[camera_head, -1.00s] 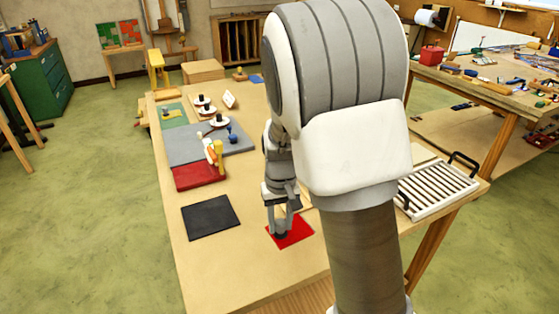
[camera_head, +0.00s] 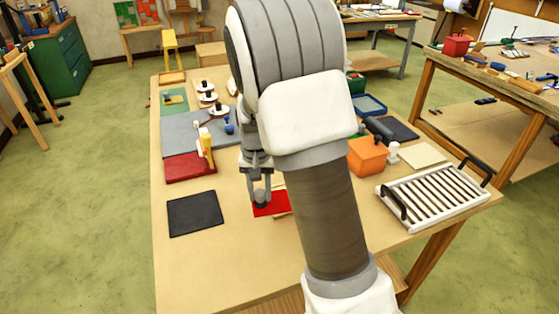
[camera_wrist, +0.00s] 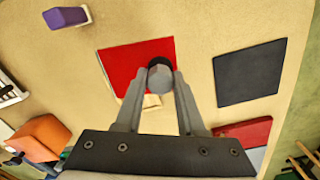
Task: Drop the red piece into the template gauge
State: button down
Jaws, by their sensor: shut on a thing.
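The red piece (camera_head: 268,209) is a flat red square at my gripper, right of the black mat; it also shows in the wrist view (camera_wrist: 122,72). My gripper (camera_head: 261,196) is shut on a grey round holder with a dark rim (camera_wrist: 160,77), which stands over one edge of the red piece. The holder seems to carry the piece, but the contact and the height above the table are hidden. A pale wooden part (camera_head: 284,215) peeks out beside the red piece and shows in the wrist view (camera_wrist: 152,101). It may be the template gauge, mostly covered.
A black mat (camera_head: 195,213) and a red block (camera_head: 190,167) lie to the left. An orange box (camera_head: 367,155) and a slatted white rack (camera_head: 433,196) with black handles stand to the right. The wrist view shows a purple block (camera_wrist: 67,18). The front of the table is clear.

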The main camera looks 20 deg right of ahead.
jog(key=w+d+f+m+p, duration=0.1)
jog(key=w+d+m+p, duration=0.1)
jog(key=w+d+m, duration=0.8)
jog(key=shift+w+f+m, duration=0.2)
jog(key=shift+w+m, duration=0.25)
jog(key=shift+m, duration=2.65)
jog(key=shift+a, duration=0.15)
jog(key=shift+f+b, duration=1.9)
jog(key=shift+f, duration=1.05)
jog(key=shift+f+b, duration=0.7)
jog(key=shift+f, duration=0.25)
jog(key=shift+c, duration=2.2)
grip_release()
jog(key=shift+r, duration=0.1)
